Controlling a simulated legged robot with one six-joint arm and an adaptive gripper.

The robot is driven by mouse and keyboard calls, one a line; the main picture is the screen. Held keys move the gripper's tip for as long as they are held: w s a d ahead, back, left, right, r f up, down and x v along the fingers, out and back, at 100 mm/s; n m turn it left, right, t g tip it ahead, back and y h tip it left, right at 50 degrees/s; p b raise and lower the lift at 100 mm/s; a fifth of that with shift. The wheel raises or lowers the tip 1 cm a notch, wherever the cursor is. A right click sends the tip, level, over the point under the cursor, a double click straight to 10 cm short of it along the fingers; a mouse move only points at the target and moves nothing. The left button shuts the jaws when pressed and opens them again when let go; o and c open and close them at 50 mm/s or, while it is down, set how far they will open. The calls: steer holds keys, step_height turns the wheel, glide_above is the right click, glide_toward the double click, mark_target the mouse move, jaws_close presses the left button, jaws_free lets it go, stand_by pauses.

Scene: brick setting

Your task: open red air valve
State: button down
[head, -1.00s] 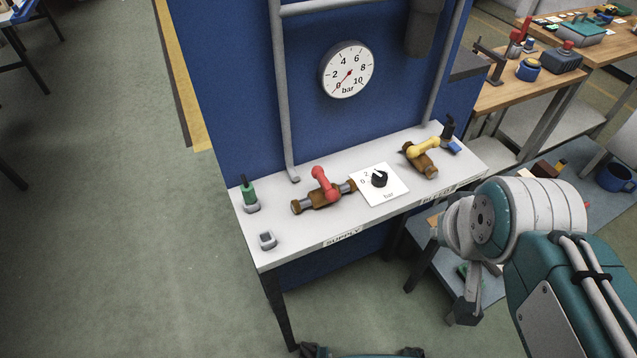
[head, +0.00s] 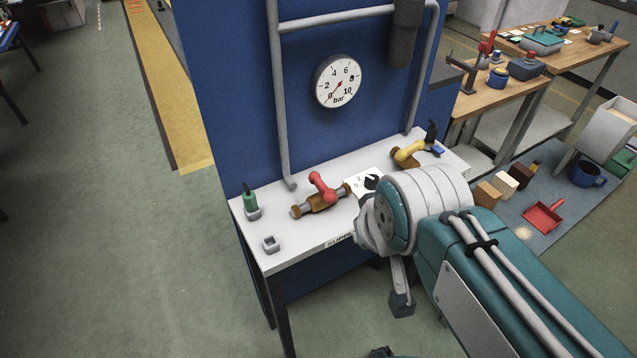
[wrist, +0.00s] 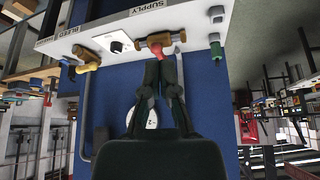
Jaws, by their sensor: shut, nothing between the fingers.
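The red air valve has a red handle (head: 322,187) on a brass body (head: 306,209) at the middle of the white bench, above the SUPPLY label. The handle stands crosswise to the pipe stubs. In the wrist view, which is upside down, the red handle (wrist: 156,49) shows just beyond my fingertips. My gripper (wrist: 163,62) is shut and empty, pointing at the valve; contact cannot be told. In the head view my wrist hides the fingers. The round gauge (head: 339,81) on the blue panel has its needle near 0.
A yellow-handled valve (head: 408,151) stands at the bench's right. A green-handled tool (head: 250,198) and a small square holder (head: 270,244) stand at the left. Grey pipes (head: 281,110) run up the panel.

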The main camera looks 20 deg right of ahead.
steer(key=w+a+n+g+h, duration=0.2)
steer(key=w+a+n+g, duration=0.15)
steer(key=w+n, duration=0.75)
steer(key=n+g+h, duration=0.2)
steer(key=n+g, duration=0.1)
steer(key=n, duration=0.3)
glide_toward(322, 188)
steer(key=a, duration=0.6)
steer(key=shift+s+a, duration=0.15)
steer(key=shift+s, duration=0.35)
steer(key=shift+m, duration=0.3)
steer(key=x, duration=1)
steer(key=shift+d+f, duration=0.15)
steer(key=shift+d, duration=0.15)
steer(key=d, duration=0.2)
steer(key=shift+s+d+r, duration=0.1)
steer(key=shift+d+r, duration=0.15)
steer(key=shift+d, duration=0.65)
